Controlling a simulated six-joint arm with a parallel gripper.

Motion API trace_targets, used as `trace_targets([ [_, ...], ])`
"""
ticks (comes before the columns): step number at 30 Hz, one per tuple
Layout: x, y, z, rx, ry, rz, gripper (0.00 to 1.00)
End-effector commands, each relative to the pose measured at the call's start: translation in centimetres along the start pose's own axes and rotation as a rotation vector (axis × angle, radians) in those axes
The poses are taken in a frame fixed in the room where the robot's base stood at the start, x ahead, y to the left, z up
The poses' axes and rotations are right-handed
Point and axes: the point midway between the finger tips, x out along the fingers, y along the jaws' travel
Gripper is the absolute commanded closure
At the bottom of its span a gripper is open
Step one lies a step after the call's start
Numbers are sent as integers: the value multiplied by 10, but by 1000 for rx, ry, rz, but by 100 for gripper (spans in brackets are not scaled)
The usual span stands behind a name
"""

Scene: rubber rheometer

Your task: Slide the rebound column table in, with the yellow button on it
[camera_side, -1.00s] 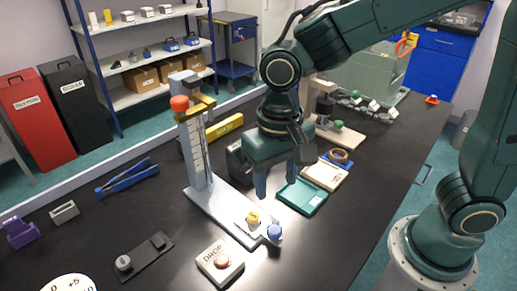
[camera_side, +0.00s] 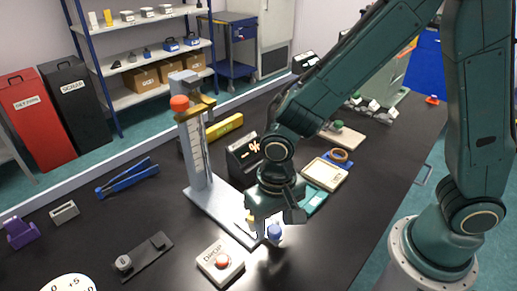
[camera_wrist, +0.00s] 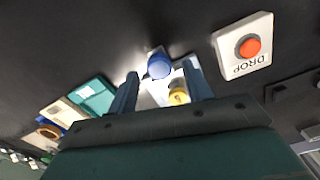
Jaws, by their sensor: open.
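The rebound column (camera_side: 198,150) stands upright on a long pale grey base (camera_side: 222,212), with an orange-red ball (camera_side: 179,103) near its top. At the base's near end is the table, a pale plate (camera_wrist: 163,93) with a blue knob (camera_side: 275,232) at its front. The yellow button (camera_wrist: 179,97) lies on the plate behind the knob; my gripper mostly hides it in the side view. My gripper (camera_side: 266,234) is open and low over the near end. In the wrist view the blue knob (camera_wrist: 160,66) appears between the fingertips (camera_wrist: 161,70); contact cannot be told.
A white box with a red DROP button (camera_side: 222,262) stands just left of the knob. A teal tray (camera_side: 314,199) and a cream tray (camera_side: 324,174) lie right of my gripper. A dark display box (camera_side: 243,158) stands behind.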

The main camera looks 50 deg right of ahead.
Motion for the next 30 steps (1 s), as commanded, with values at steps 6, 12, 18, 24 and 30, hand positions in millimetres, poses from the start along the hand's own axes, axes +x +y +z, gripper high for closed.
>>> trace_targets([
  [6, 10, 0, 0, 0, 0, 0, 50],
  [12, 11, 0, 0, 0, 0, 0, 50],
  [18, 11, 0, 0, 0, 0, 0, 70],
  [24, 11, 0, 0, 0, 0, 0, 100],
  [30, 11, -1, -4, 1, 0, 0, 100],
])
